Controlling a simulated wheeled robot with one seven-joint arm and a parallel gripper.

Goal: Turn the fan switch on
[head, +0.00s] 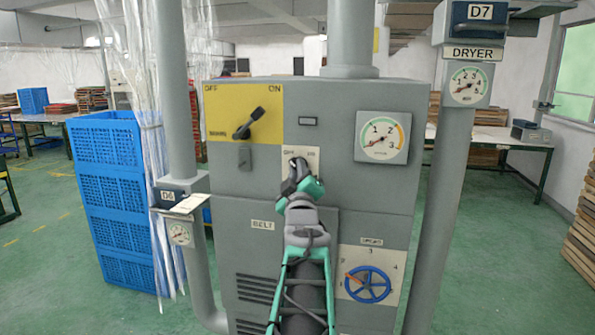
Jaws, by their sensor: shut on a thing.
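My gripper (300,172) is in front of a small cream plate (312,154) in the middle of the grey cabinet (350,205). The plate has lettering at its top that looks like OFF and ON. My gripper is shut on a switch there, which it hides along with most of the plate. I cannot read a fan label on the plate. A black lever (250,122) on a yellow plate (225,105) stands to the upper left. That plate reads OFF at left and ON at right, and the lever points up and right, toward ON.
A dial gauge (382,137) is to the right. A blue handwheel (367,285) with an orange pointer is at the lower right. Pipes (180,90) flank the cabinet, the right one bearing a DRYER box (475,50). Blue crates (118,200) stand at left; green floor is open at right.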

